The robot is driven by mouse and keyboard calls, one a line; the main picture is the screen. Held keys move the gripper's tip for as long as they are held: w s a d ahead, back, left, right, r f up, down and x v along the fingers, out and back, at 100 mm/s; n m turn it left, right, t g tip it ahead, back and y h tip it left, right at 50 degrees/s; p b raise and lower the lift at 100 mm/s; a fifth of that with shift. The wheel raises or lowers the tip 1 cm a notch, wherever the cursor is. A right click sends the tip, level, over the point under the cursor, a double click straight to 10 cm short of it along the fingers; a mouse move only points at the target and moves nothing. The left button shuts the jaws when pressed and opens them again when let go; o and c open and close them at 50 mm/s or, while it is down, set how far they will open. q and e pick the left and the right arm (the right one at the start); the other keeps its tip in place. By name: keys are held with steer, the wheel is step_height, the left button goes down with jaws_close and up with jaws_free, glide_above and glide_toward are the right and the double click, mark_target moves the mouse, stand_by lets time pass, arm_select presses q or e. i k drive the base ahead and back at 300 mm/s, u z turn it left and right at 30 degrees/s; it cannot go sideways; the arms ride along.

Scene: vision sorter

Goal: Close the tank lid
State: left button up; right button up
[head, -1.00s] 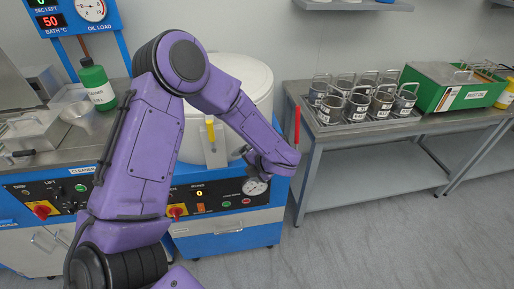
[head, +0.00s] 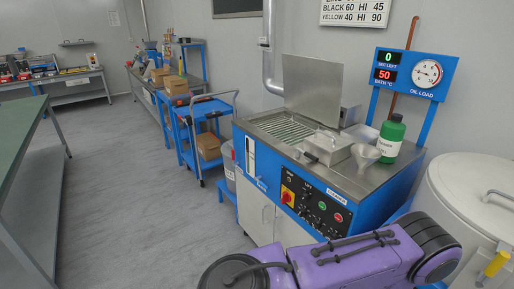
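The grey flat tank lid (head: 313,88) stands upright at the back of the blue cleaner machine (head: 345,190). The tank opening (head: 288,130) in front of it is uncovered and shows a slatted rack. A metal box with a handle (head: 326,148) sits on the machine top just right of the opening. Neither gripper is in view. Only purple links of one of my arms show along the bottom, in front of the machine's lower right.
A funnel (head: 364,155) and green bottle (head: 391,137) stand on the machine's right side. A white round drum (head: 465,195) is at far right. A blue cart (head: 205,130) stands behind left. A green-topped table (head: 18,140) is at far left; the floor (head: 130,210) between is clear.

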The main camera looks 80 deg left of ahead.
mark_target(313, 87)
steer(key=u, duration=4)
steer(key=i, duration=4.7)
steer(key=z, duration=2.95)
steer(key=k, duration=0.2)
steer(key=z, duration=1.2)
